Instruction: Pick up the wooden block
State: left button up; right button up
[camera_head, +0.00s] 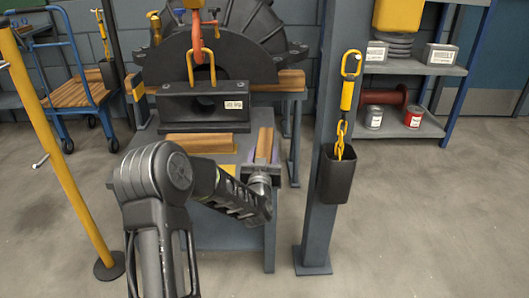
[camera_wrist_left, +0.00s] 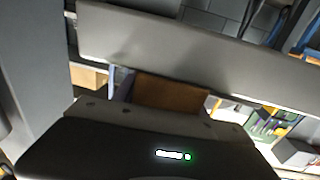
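A wooden block (camera_head: 265,139) stands at the right end of the low grey table, its long side pointing away from me. My left gripper (camera_head: 263,153) reaches it from the front, with one pale finger along each side of the wood. Whether the fingers press on it is too small to tell. In the left wrist view, a brown wooden face (camera_wrist_left: 170,93) shows between a grey bar and the dark gripper housing. A second wooden piece (camera_head: 200,143) lies crosswise on the table to the left. My right gripper is not in view.
Behind the block is a black casing (camera_head: 215,50) with a labelled dark block (camera_head: 203,106) under an orange hook (camera_head: 196,40). A grey post (camera_head: 325,200) with a hanging chain bin (camera_head: 338,175) stands close on the right. A yellow pole (camera_head: 60,160) stands left.

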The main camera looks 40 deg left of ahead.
pick_arm(q)
grip_shut()
jog(key=shift+r, duration=0.1)
dwell(0.4)
notch_tip(320, 180, up, 10)
jog(key=p, duration=0.4)
